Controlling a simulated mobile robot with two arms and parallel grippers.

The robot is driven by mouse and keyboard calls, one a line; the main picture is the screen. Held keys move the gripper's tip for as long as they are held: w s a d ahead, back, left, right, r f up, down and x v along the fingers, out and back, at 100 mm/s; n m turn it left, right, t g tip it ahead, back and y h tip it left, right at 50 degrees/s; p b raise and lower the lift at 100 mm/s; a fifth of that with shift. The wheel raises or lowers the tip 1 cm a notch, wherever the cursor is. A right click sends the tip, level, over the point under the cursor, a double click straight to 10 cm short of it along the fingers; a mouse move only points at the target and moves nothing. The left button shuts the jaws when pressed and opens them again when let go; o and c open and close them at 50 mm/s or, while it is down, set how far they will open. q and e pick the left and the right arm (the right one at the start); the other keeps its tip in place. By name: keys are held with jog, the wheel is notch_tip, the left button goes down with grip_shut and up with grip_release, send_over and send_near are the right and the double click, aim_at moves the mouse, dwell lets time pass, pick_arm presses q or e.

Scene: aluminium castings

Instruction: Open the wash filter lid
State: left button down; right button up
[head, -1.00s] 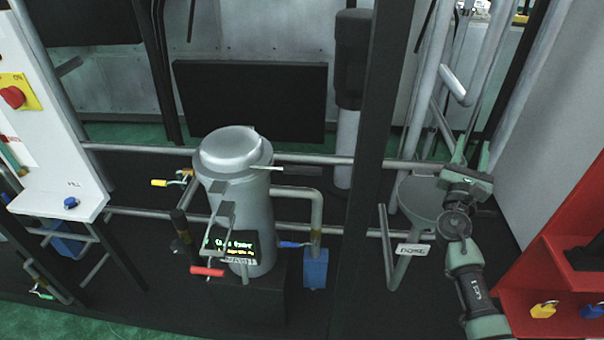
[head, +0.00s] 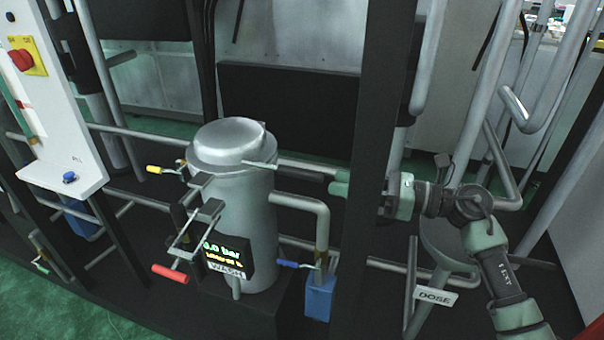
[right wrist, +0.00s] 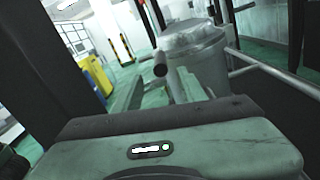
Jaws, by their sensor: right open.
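The wash filter (head: 240,215) is an upright grey cylinder left of centre in the head view. Its domed lid (head: 228,140) sits flat and closed on top. A lever (head: 308,174) with a dark grip runs right from the lid. My right gripper (head: 336,186) is open near the end of this grip, fingers pointing left. In the right wrist view the lid (right wrist: 188,38) lies ahead, and the grip's round end (right wrist: 160,69) shows beside a pale finger. A red-handled clamp (head: 170,273) hangs at the filter's front. My left gripper is not in view.
A display (head: 225,255) reading about 0.0 bar is on the filter, above a WASH label. A yellow-handled valve (head: 153,169), a blue-handled valve (head: 288,264) and pipes surround the filter. A DOSE label (head: 435,297) is at right.

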jog(key=p, duration=0.2)
send_near(281, 170)
jog(key=x, duration=0.3)
jog(key=w+x, duration=0.1)
jog(key=x, duration=0.1)
jog(key=shift+a+f, duration=0.15)
jog(key=shift+f, duration=0.2)
jog(key=shift+w+a, duration=0.1)
jog(key=shift+a, duration=0.2)
jog(key=shift+c, duration=0.2)
grip_shut()
dwell(0.4)
